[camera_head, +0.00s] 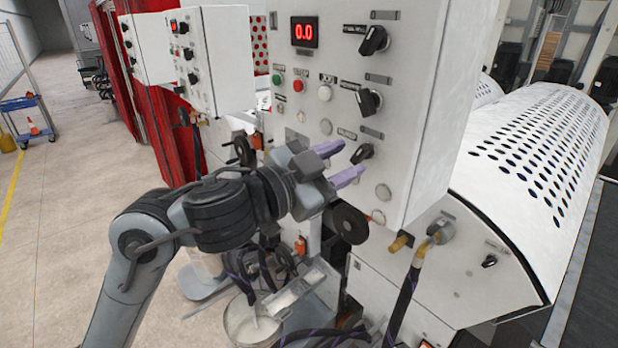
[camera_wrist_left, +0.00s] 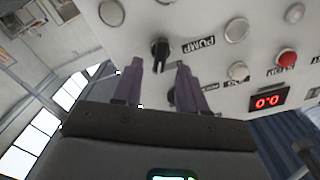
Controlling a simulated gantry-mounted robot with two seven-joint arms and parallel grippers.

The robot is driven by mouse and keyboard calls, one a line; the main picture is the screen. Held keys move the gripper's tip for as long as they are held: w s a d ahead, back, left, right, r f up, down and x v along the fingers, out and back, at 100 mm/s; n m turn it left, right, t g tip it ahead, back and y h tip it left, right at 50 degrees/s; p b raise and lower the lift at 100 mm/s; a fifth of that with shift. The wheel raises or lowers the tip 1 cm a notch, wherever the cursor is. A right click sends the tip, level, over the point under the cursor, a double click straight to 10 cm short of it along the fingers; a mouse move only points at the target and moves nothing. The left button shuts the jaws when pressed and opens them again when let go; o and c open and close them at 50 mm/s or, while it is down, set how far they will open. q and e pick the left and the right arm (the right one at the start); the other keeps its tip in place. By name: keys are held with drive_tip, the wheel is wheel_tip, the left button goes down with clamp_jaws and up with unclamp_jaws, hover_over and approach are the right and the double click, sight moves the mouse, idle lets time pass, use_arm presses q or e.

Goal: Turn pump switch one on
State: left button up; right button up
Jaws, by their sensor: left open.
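A light grey control panel (camera_head: 320,120) carries several black rotary switches on its front. The lowest black switch (camera_head: 362,152) is just beyond my left gripper's fingertips. In the left wrist view, a black switch (camera_wrist_left: 160,50) beside the label "PUMP" (camera_wrist_left: 195,46) shows between and just past the fingertips. My left gripper (camera_head: 343,162) has two purple fingers, spread open and empty, also seen in the left wrist view (camera_wrist_left: 159,66). I cannot tell whether the fingers touch the switch. The middle switch (camera_head: 369,101) and upper switch (camera_head: 374,40) are higher on the panel. My right gripper is not in view.
A red display (camera_head: 304,32) reads 0.0. Green (camera_head: 277,80), red (camera_head: 298,85) and white (camera_head: 325,93) buttons sit below it. A perforated white cover (camera_head: 545,130) stands at right. A dark hose (camera_head: 404,300) hangs below the panel. The floor at left is open.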

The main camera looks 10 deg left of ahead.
use_arm(q)
drive_tip(key=b+v, duration=0.1)
drive_tip(key=v, duration=0.6)
drive_tip(key=shift+s+a, duration=0.15)
drive_tip(key=shift+s, duration=0.15)
